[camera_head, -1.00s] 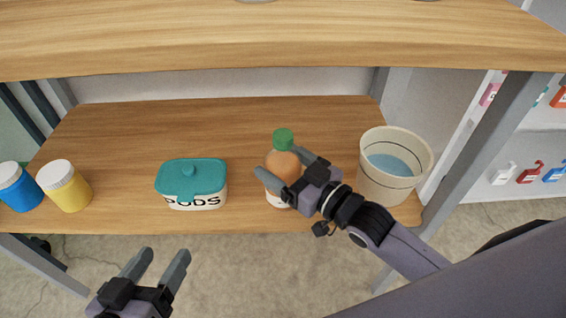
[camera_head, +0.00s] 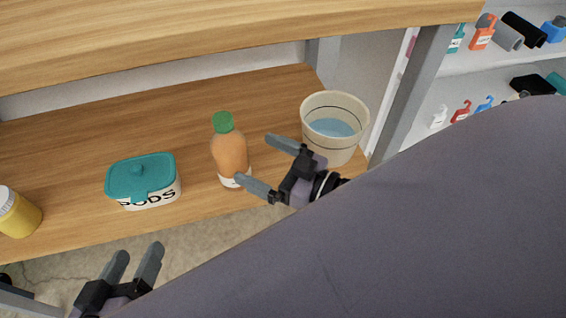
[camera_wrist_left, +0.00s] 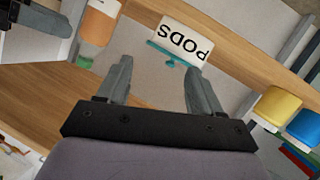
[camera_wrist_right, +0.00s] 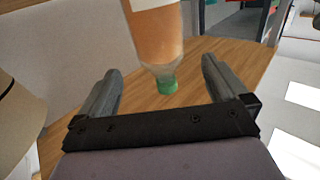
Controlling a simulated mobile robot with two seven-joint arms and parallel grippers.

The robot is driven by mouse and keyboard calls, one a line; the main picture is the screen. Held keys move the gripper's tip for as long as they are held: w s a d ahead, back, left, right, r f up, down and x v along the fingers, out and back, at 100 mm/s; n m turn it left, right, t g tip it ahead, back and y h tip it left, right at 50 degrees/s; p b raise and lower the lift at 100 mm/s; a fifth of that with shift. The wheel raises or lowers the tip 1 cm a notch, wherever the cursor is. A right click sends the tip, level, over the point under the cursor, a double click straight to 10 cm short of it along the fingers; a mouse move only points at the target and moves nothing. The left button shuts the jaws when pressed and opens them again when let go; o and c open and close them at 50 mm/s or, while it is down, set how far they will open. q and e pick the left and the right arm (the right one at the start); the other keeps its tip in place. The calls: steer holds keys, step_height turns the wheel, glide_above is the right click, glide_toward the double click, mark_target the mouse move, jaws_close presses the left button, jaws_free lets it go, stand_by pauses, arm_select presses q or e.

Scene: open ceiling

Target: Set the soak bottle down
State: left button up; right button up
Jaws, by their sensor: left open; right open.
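The soak bottle (camera_head: 229,153), orange with a green cap and a white label low down, stands upright on the lower wooden shelf (camera_head: 70,150). It sits between the PODS box and the cream bucket. In the right wrist view the bottle (camera_wrist_right: 156,35) shows beyond and between the open fingers. My left gripper (camera_head: 135,262) is open and empty in front of the shelf, below the PODS box. The bottle also shows at the upper left of the left wrist view (camera_wrist_left: 98,24).
A teal-lidded PODS box (camera_head: 145,182) stands left of the bottle. A cream bucket (camera_head: 342,145) with blue liquid stands right of it, close to my right gripper. A yellow jar (camera_head: 16,213) is at the far left. The upper shelf board (camera_head: 200,35) overhangs the back.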

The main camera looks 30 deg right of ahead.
steer(key=s+a+f+m+g+h, duration=0.1)
steer(key=s+a+m+g, duration=0.2)
steer(key=a, duration=0.4)
steer(key=shift+s+a+f+g+p, duration=0.4)
steer(key=shift+s+g, duration=0.1)
steer(key=shift+s, duration=0.5)
